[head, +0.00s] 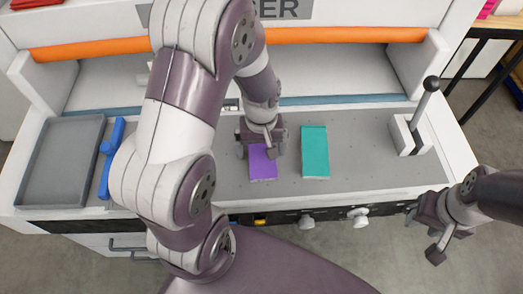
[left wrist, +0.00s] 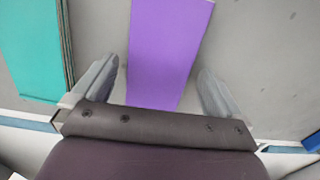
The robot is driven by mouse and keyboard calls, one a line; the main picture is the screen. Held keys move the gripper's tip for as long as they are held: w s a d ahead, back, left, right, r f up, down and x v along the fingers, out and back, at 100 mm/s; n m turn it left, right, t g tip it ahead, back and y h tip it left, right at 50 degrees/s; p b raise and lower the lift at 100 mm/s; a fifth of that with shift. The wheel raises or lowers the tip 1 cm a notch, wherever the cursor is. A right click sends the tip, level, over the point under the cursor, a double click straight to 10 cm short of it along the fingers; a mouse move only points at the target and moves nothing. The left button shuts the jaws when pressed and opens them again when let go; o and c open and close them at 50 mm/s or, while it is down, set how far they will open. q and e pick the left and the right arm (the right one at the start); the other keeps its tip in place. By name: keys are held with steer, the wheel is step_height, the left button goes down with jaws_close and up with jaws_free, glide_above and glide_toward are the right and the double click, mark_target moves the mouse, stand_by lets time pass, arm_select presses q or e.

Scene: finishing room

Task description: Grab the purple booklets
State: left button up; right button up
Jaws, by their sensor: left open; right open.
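A stack of purple booklets (head: 263,164) lies on the grey work surface near the middle of the head view. My left gripper (head: 261,147) is over its far end, pointing down. In the left wrist view the purple booklets (left wrist: 168,50) sit between the two open fingers of my left gripper (left wrist: 162,88), with a gap on each side. I cannot tell how high the fingers are above the surface. The gripper hides the far end of the purple booklets in the head view. My right gripper (head: 425,232) is open and empty, off the machine's front edge at the right.
A teal booklet stack (head: 314,152) lies just right of the purple one and also shows in the left wrist view (left wrist: 32,45). A grey tray (head: 60,160) and a blue tool (head: 109,150) are at the left. A lever (head: 419,112) stands at the right.

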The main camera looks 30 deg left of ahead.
arm_select(q)
steer(key=shift+w+f, duration=0.1)
steer(key=shift+f, duration=0.1)
steer(key=shift+c, duration=0.7)
steer(key=c, duration=1)
steer(key=shift+r, duration=0.15)
